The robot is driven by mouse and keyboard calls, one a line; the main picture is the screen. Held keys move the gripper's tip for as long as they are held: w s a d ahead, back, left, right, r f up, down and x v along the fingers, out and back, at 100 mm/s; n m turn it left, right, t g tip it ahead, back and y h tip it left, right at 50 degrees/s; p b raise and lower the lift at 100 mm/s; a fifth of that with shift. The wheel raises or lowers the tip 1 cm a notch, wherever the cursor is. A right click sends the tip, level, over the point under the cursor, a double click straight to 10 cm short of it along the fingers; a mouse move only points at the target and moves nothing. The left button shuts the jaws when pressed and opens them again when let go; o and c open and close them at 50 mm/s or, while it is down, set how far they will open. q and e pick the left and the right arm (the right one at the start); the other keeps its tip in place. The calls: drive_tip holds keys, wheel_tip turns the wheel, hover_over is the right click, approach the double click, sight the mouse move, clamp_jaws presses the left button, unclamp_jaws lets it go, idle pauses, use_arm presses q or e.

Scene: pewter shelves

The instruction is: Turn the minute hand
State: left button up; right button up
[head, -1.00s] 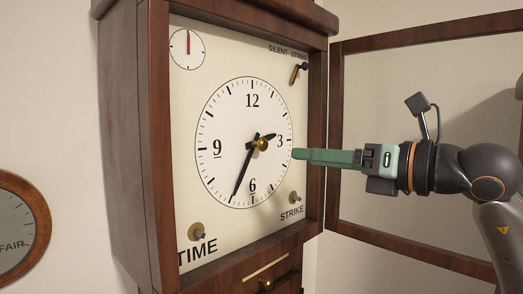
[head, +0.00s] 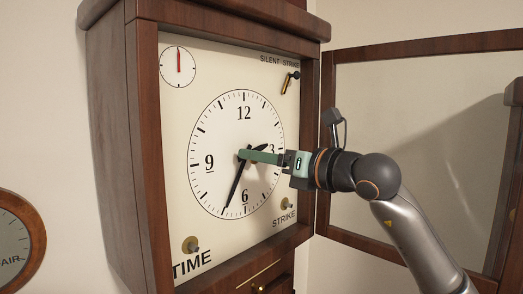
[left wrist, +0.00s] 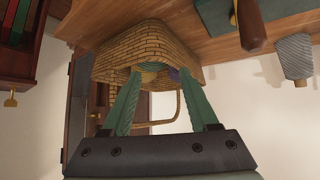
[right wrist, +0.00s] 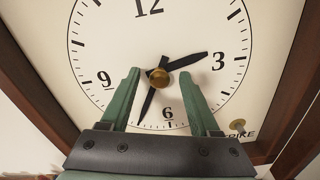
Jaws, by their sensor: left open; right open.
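The wall clock's white dial (head: 215,125) faces me in the head view. The long black minute hand (head: 235,190) points down, between 6 and 7. The short hour hand (head: 260,147) points between 2 and 3. My right gripper (head: 243,154) reaches across the dial from the right, its tips at the centre. In the right wrist view my right gripper (right wrist: 160,75) is open, with the brass hub (right wrist: 158,76) and the minute hand (right wrist: 147,105) between its fingers; whether they touch is unclear. My left gripper (left wrist: 160,80) is open, before a wicker basket (left wrist: 150,45).
The clock's framed glass door (head: 420,130) stands open to the right, behind my right arm. Knobs marked TIME (head: 190,244) and STRIKE (head: 287,204) sit low on the dial plate. A round wooden-rimmed dial (head: 12,245) hangs at the lower left.

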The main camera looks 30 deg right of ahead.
drive_tip(key=shift+w, duration=0.15)
drive_tip(key=shift+c, duration=0.4)
clamp_jaws()
idle(1.0)
